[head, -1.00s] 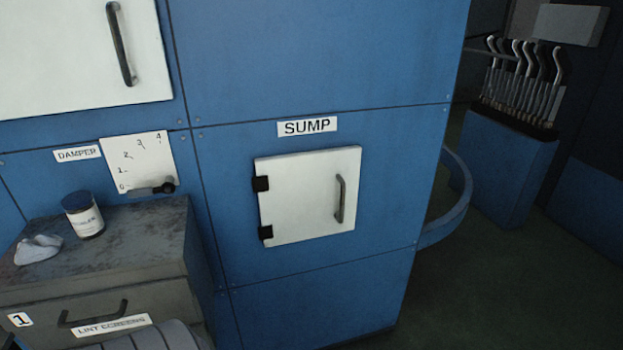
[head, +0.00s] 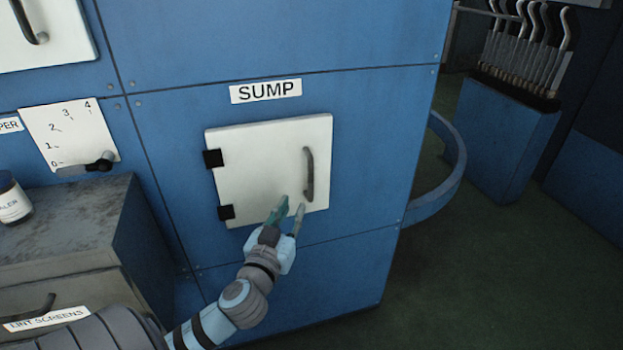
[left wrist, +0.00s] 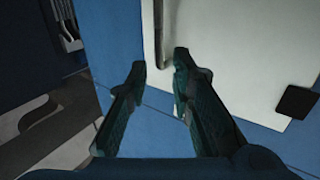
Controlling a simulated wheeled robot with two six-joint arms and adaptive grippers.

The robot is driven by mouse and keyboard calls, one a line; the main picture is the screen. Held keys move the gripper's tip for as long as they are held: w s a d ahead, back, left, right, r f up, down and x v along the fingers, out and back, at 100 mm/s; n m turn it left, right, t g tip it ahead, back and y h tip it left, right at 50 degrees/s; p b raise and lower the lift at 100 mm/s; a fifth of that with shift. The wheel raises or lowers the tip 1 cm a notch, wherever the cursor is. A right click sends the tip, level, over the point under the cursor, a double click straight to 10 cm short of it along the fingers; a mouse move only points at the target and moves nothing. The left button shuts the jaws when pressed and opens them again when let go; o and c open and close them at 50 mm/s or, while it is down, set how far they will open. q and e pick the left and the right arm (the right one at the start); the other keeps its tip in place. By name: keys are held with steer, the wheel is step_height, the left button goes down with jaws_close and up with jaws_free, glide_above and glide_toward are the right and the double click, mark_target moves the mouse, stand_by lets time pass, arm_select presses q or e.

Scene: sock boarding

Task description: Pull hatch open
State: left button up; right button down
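The white sump hatch (head: 260,165) is shut in the blue panel, under the SUMP label (head: 265,91). Its black hinges are on the left and its dark vertical handle (head: 308,174) is on the right. My left gripper (head: 291,205) is in front of the hatch's lower edge, below and left of the handle. In the left wrist view the gripper (left wrist: 158,68) has its fingers apart with nothing between them. The handle (left wrist: 161,35) and hatch (left wrist: 235,50) show just beyond the fingertips. My right gripper is not in view.
A grey cabinet (head: 60,230) with a jar (head: 13,200) on top stands at the left. A damper lever (head: 100,163) is above it. A curved blue rail (head: 450,185) and a rack of metal forms (head: 522,50) are at the right. Dark floor (head: 480,280) there is clear.

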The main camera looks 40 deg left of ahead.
mark_target(310, 176)
arm_select(q)
steer(key=x, duration=1.4)
steer(key=shift+r, duration=0.2)
steer(key=shift+d, duration=0.1)
steer(key=shift+c, duration=0.3)
jaws_close()
